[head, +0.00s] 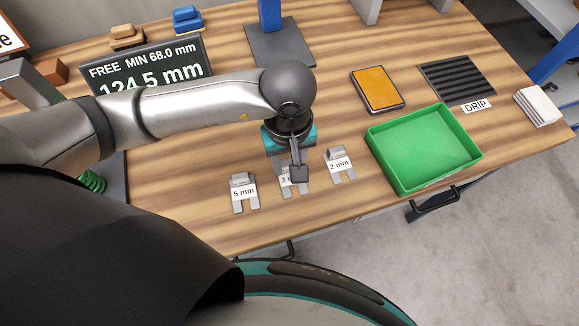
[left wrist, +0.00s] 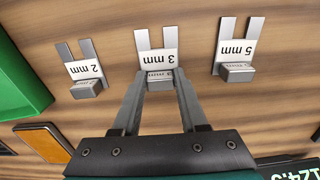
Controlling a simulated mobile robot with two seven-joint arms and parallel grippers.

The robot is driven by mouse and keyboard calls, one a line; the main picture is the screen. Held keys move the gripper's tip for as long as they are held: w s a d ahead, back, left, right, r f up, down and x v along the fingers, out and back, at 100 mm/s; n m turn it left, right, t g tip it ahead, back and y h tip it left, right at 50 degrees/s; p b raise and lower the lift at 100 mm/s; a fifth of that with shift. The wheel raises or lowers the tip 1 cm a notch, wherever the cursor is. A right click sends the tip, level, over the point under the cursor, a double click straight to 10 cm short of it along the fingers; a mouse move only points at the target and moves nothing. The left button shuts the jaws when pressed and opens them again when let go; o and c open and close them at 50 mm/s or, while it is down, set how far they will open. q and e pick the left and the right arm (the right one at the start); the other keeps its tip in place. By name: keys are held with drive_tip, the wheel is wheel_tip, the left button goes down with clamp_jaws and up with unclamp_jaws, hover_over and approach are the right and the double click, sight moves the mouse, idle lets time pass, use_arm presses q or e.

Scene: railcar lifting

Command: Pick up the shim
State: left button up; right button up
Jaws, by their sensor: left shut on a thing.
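Three grey forked shims with white labels lie in a row on the wooden bench. The 5 mm shim (head: 243,192) is at the left, the 3 mm shim (head: 286,182) in the middle and the 2 mm shim (head: 340,165) at the right. My left gripper (head: 299,172) is over the middle one and hides part of it. In the left wrist view its fingers (left wrist: 161,82) are shut on the raised tab of the 3 mm shim (left wrist: 157,58). That shim appears at or close to the bench top. My right gripper is not in view.
A green tray (head: 468,160) stands right of the shims. An orange pad (head: 376,88), a black ribbed mat (head: 457,78) marked DRIP and a white stack (head: 537,107) lie beyond. A display (head: 150,72) reads 124.5 mm. Bare bench lies in front of the shims.

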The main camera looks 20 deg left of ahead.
use_arm(q)
clamp_jaws()
drive_tip(key=shift+r, duration=0.15)
